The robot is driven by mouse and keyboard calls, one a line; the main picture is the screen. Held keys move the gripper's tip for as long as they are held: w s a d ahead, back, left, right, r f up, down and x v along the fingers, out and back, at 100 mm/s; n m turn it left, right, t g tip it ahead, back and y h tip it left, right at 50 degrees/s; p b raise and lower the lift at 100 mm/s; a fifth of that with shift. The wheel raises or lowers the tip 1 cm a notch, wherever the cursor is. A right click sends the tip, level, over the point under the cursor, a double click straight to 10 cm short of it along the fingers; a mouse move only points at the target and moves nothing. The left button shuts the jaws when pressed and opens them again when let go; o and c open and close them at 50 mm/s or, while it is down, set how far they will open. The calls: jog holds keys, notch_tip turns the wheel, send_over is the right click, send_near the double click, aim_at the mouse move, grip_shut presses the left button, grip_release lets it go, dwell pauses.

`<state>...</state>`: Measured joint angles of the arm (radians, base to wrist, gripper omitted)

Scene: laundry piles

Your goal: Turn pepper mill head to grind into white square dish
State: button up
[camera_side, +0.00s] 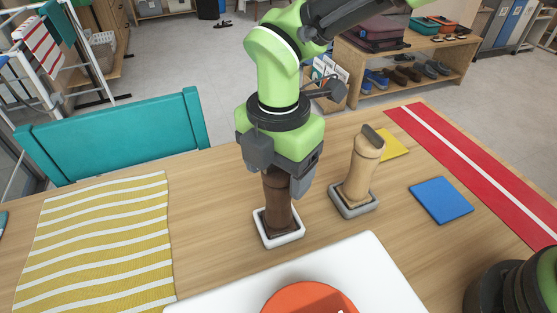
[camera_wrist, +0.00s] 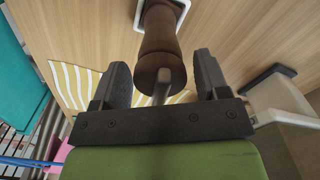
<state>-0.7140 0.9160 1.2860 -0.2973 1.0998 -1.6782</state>
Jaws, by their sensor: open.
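The dark brown pepper mill (camera_side: 277,208) stands upright in the white square dish (camera_side: 290,238) on the wooden table. My gripper (camera_side: 280,172) is above the mill, pointing down, with its fingers on either side of the mill's upper part. In the wrist view the mill (camera_wrist: 160,45) lies between the two spread fingers of my gripper (camera_wrist: 161,80), with a visible gap on each side. The white dish (camera_wrist: 182,8) shows at the top of that view. The mill's head is partly hidden by my gripper in the side view.
A light wooden mill (camera_side: 361,172) with a dark handle stands in a grey dish (camera_side: 352,208) close to the right. A blue square (camera_side: 441,200) and yellow square (camera_side: 394,146) lie beyond it. A striped cloth (camera_side: 100,245) lies left. A white board (camera_side: 385,270) with an orange round item (camera_side: 310,297) is in front.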

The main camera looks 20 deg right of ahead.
jog(key=shift+c, duration=0.2)
jog(key=c, duration=0.5)
jog(key=m, duration=0.3)
jog(key=shift+c, duration=0.2)
jog(key=m, duration=0.5)
jog(key=o, duration=0.6)
jog(key=shift+r, duration=3.05)
